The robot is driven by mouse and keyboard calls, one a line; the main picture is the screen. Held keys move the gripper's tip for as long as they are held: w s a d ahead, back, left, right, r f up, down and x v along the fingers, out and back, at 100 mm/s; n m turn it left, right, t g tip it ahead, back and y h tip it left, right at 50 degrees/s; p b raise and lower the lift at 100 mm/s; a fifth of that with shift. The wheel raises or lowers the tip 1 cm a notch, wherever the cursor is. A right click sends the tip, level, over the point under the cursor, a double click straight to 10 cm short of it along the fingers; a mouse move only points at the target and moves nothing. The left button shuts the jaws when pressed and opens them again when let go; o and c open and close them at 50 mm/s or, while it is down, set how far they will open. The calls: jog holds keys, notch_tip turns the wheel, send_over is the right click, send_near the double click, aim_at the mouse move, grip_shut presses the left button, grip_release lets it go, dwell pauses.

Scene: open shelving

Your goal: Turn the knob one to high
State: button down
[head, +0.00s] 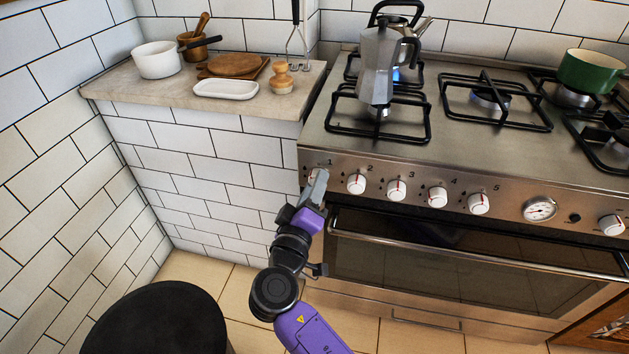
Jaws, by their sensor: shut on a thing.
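The stove (450,190) has a steel front panel with a row of white knobs with red marks, numbered from the left. Knob one (312,176) is at the far left below the number 1. It is mostly hidden behind my gripper, so its setting cannot be read. My gripper (316,181) reaches up to the panel from below and is shut on knob one. Knob two (356,184) is just to its right, apart from the gripper.
A moka pot (378,65) stands on the front left burner, with a kettle (401,18) behind it. A blue flame (396,75) shows near them. The oven handle (450,262) runs below the knobs. A black round stool (155,322) stands at the lower left. A counter (150,94) holds kitchenware.

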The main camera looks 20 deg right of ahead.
jog(key=shift+n+t+p, duration=0.3)
jog(key=shift+n+p, duration=0.85)
jog(key=shift+n, duration=1.35)
jog(key=c, duration=0.9)
grip_release()
jog(key=shift+c, duration=0.2)
jog(key=v, duration=0.7)
jog(key=shift+s+a, duration=0.2)
jog(key=shift+s, duration=0.15)
